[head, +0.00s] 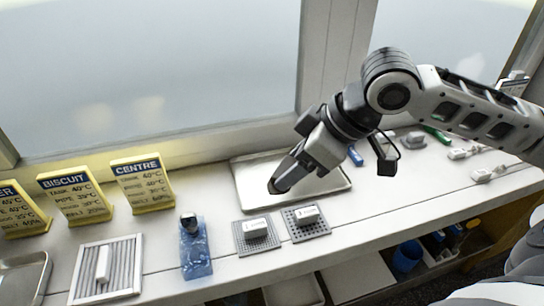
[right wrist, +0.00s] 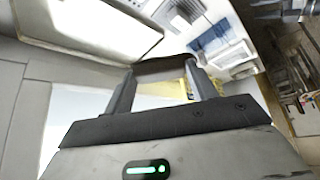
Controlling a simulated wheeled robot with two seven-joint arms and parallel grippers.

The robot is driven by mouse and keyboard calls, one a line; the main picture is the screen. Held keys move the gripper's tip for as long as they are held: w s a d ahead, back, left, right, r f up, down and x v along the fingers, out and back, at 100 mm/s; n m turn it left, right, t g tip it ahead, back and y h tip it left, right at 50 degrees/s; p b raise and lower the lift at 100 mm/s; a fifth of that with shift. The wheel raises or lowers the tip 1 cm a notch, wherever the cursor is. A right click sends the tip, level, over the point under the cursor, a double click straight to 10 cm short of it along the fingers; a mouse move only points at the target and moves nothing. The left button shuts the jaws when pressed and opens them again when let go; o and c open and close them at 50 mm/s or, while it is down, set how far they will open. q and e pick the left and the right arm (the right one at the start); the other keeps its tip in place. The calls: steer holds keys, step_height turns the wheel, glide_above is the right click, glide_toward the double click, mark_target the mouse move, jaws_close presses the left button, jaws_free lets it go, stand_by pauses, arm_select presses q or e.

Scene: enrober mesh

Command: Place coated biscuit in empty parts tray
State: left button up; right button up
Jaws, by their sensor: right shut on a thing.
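My right gripper (head: 284,178) is shut on a dark brown piece, the coated biscuit (head: 277,187). In the right wrist view the biscuit (right wrist: 165,67) spans the gap between the two fingertips. A shallow metal tray (head: 335,184) lies on the white counter behind the gripper in the head view. No parts show in it, though the arm hides some of its middle. In the right wrist view the tray (right wrist: 100,28) is at the upper left, beyond the biscuit. The biscuit appears held above the tray's front left part; its exact height is hard to tell. My left gripper is not in view.
Two grey perforated mats (head: 268,243) (head: 318,230) with white blocks lie in front of the tray. Further left are a blue patterned sheet (head: 195,258), a slatted rack (head: 127,270) and yellow signs (head: 142,184). Small tools lie right of the tray.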

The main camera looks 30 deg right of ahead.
steer(key=w+d+f, duration=0.2)
steer(key=w+f, duration=0.1)
steer(key=w+d+f, duration=0.2)
steer(key=w+d, duration=0.1)
steer(key=w, duration=0.1)
steer(key=w+d+f, duration=0.2)
steer(key=w+f, duration=0.1)
steer(key=shift+w+d+f+p, duration=0.15)
steer(key=shift+d+f+p, duration=0.05)
steer(key=shift+f+p, duration=0.1)
steer(key=shift+w+d+f, duration=0.15)
steer(key=shift+w+f, duration=0.1)
steer(key=shift+f, duration=0.15)
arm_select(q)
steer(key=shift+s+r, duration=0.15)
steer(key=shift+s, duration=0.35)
arm_select(e)
steer(key=shift+w+d+f, duration=0.1)
steer(key=shift+w+f, duration=0.05)
steer(key=shift+f, duration=1.55)
steer(key=o, duration=0.8)
steer(key=shift+f, duration=0.15)
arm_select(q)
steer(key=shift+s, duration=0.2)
